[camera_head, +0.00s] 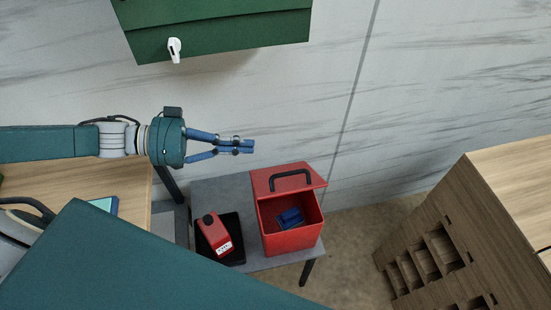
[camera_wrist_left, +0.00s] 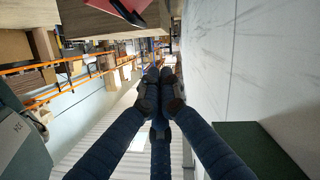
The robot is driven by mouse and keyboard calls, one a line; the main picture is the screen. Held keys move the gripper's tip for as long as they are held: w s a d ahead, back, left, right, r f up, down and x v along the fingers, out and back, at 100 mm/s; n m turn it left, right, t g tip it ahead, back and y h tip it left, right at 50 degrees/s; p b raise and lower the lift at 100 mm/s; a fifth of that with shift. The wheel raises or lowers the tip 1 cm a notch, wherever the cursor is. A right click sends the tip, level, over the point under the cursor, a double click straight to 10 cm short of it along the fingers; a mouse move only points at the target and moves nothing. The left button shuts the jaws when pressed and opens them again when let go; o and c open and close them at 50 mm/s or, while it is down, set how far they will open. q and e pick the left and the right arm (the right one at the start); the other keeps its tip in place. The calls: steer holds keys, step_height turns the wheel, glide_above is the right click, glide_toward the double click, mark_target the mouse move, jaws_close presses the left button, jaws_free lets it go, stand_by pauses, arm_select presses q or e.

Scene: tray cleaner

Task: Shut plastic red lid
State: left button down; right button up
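A red plastic box (camera_head: 293,243) stands on a small grey table. Its red lid (camera_head: 308,177), with a black handle, is raised at the far side, so the box is open. A blue item (camera_head: 290,218) lies inside. My left gripper (camera_head: 253,146) hangs in the air beyond the box and to its left in the head view, apart from the lid. Its blue fingers are drawn together with nothing visible between them. In the left wrist view the fingertips (camera_wrist_left: 159,80) also meet. A red piece (camera_wrist_left: 118,8) at the top edge there is cut off. My right gripper is not in view.
A red bottle (camera_head: 214,232) lies on a black tray (camera_head: 239,259) on the grey table (camera_head: 208,193), left of the box. A green cabinet (camera_head: 220,30) is on the marble wall. A wooden rack (camera_head: 462,225) stands at right, with bare floor between.

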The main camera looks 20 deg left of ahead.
arm_select(q)
steer(key=shift+w+d+f+p, duration=0.3)
steer(key=shift+d+f+p, duration=0.2)
steer(key=shift+d+f, duration=0.55)
steer(key=shift+w+d+f+p, duration=0.4)
steer(key=shift+d+f, duration=0.25)
steer(key=shift+d, duration=0.65)
steer(key=shift+w+d+f+p, duration=0.25)
steer(key=shift+d+f+p, duration=0.3)
steer(key=shift+d+f, duration=0.5)
steer(key=shift+d+r, duration=0.15)
steer(key=shift+r, duration=0.05)
